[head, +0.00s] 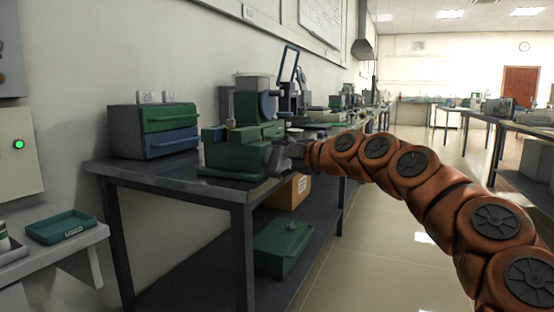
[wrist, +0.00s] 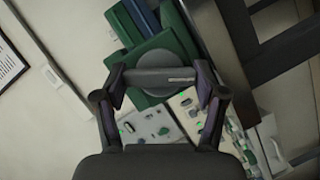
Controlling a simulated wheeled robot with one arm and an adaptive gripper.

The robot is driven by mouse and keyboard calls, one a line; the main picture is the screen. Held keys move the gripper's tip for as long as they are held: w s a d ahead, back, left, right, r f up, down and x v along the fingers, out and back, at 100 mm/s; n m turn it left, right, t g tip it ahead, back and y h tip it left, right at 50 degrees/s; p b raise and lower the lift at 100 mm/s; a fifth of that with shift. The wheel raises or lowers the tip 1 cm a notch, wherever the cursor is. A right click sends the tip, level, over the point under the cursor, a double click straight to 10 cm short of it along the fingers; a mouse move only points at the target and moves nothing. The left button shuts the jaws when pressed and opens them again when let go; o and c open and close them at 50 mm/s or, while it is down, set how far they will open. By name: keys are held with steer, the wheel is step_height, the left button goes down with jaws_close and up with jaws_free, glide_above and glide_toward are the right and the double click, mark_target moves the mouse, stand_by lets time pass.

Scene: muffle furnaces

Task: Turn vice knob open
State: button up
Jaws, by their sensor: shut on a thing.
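The green vice (head: 232,152) stands on the dark bench near its front edge, and its green body (wrist: 160,48) also shows in the wrist view. Its knob is a grey bar (wrist: 165,77) in front of a round grey hub. My gripper (wrist: 160,80) has one finger at each end of the bar and is shut on it. In the head view my gripper (head: 285,156) reaches the vice's right side from the right, and the knob is mostly hidden there.
A cabinet with green and blue drawers (head: 155,130) stands left of the vice on the dark bench (head: 160,172). A green box (head: 282,248) and a cardboard box (head: 289,192) sit beneath. A teal tray (head: 64,227) lies on the left table. The aisle floor at right is clear.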

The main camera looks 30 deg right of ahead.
steer(key=o, duration=1.1)
steer(key=shift+o, duration=0.2)
steer(key=v, duration=0.7)
steer(key=shift+s, duration=0.2)
steer(key=shift+r, duration=0.1)
